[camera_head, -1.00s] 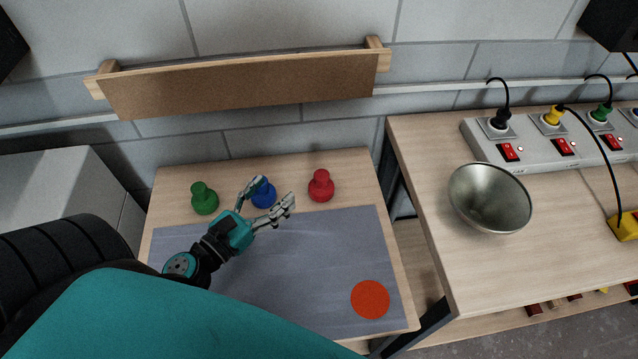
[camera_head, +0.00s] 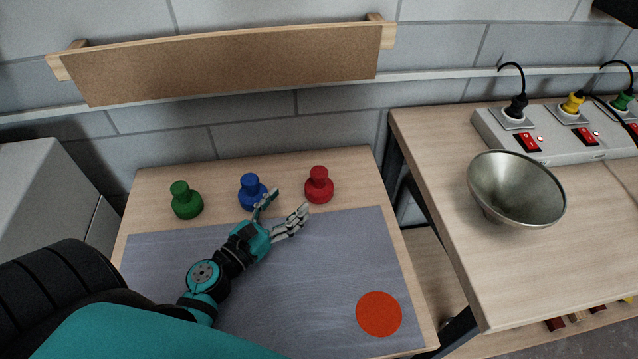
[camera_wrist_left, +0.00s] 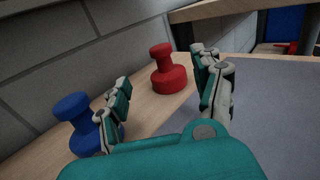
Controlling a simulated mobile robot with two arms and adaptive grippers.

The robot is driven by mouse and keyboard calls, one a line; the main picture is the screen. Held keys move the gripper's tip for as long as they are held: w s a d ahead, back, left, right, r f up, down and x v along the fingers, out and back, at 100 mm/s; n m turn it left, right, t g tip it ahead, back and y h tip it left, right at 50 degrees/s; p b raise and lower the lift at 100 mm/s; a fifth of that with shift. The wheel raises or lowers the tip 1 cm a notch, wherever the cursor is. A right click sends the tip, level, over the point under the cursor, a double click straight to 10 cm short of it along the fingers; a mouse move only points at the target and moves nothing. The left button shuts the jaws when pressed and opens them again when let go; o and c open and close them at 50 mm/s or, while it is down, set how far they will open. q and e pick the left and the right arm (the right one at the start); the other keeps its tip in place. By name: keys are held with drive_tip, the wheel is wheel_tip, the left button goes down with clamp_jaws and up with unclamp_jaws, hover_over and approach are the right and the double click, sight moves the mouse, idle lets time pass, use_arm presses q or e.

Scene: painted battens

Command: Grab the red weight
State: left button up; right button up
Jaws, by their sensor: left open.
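The red weight (camera_head: 319,186) stands upright on the wooden table, behind the grey mat, at the right end of a row of weights. It also shows in the left wrist view (camera_wrist_left: 168,72), ahead and between the spread fingers. My left gripper (camera_head: 284,208) is open and empty, just in front of and to the left of the red weight, apart from it. In the left wrist view my left gripper (camera_wrist_left: 160,92) has one finger beside the blue weight (camera_wrist_left: 84,124). The blue weight also shows in the head view (camera_head: 251,191). My right gripper is not in view.
A green weight (camera_head: 186,200) stands at the left of the row. The grey mat (camera_head: 345,250) carries a red disc (camera_head: 379,314). A shelf board (camera_head: 230,62) hangs on the wall behind. A metal bowl (camera_head: 516,190) and power strip (camera_head: 560,135) are on the right table.

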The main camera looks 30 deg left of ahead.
sight(314, 179)
use_arm(q)
drive_tip(key=w, duration=0.2)
drive_tip(key=w+p, duration=0.1)
drive_tip(key=w, duration=0.3)
drive_tip(key=shift+w+d, duration=0.15)
drive_tip(key=shift+d, duration=0.25)
drive_tip(key=w, duration=0.1)
drive_tip(key=w+p, duration=0.1)
drive_tip(key=w, duration=0.1)
drive_tip(key=w+d, duration=0.1)
drive_tip(key=w, duration=0.1)
drive_tip(key=shift+w+f, duration=0.1)
drive_tip(key=shift+w, duration=0.05)
drive_tip(key=shift+w+f, duration=0.1)
drive_tip(key=shift+w, duration=0.1)
clamp_jaws()
